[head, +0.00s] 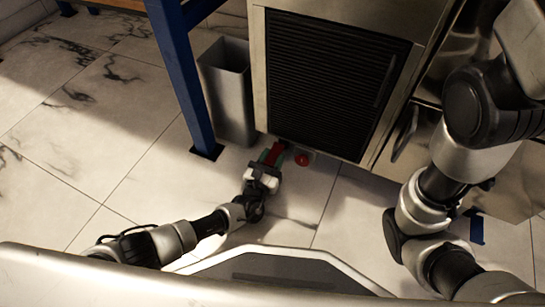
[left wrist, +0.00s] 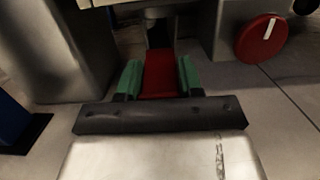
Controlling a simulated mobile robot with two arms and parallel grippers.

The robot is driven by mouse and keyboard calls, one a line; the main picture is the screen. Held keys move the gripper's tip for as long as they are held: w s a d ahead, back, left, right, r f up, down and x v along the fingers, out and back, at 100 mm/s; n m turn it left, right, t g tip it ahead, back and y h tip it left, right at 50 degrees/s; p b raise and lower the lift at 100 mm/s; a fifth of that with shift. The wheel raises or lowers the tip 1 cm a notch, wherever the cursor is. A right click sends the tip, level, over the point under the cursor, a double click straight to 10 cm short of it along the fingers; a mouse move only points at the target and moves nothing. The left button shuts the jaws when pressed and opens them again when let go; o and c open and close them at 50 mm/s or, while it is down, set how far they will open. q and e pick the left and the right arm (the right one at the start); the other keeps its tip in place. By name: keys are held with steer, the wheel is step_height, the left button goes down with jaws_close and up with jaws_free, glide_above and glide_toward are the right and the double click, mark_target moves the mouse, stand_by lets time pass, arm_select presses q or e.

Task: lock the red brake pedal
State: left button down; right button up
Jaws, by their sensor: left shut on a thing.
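The red brake pedal (head: 277,148) sits low at the foot of the metal cabinet, just above the floor. In the left wrist view the pedal (left wrist: 160,76) lies between the two green fingers, its far end towards the cabinet's underside. My left gripper (head: 269,157) reaches down to it and is shut on it; the same gripper shows in the left wrist view (left wrist: 160,78). The gripper hides part of the pedal in the head view. My right arm shows at the right, but its gripper is out of the picture.
A red disc (head: 302,159) with a pale mark is right beside the pedal; it also shows in the left wrist view (left wrist: 263,39). The cabinet (head: 257,75) rises above. A grey bin (head: 229,92) and blue table leg (head: 183,75) stand left. Floor at left is clear.

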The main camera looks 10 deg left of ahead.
arm_select(q)
steer(key=c, duration=0.7)
jaws_free()
steer(key=shift+s, duration=0.15)
steer(key=shift+s+a+p, duration=0.15)
steer(key=shift+s+p, duration=0.15)
steer(key=shift+p, duration=0.05)
steer(key=p+v, duration=0.2)
steer(key=v, duration=0.3)
steer(key=shift+s+a+p, duration=0.1)
steer(key=shift+s+p, duration=0.1)
steer(key=shift+p, duration=0.15)
steer(key=shift+s+a+f, duration=0.15)
steer(key=shift+s, duration=0.4)
steer(key=shift+s+f, duration=0.1)
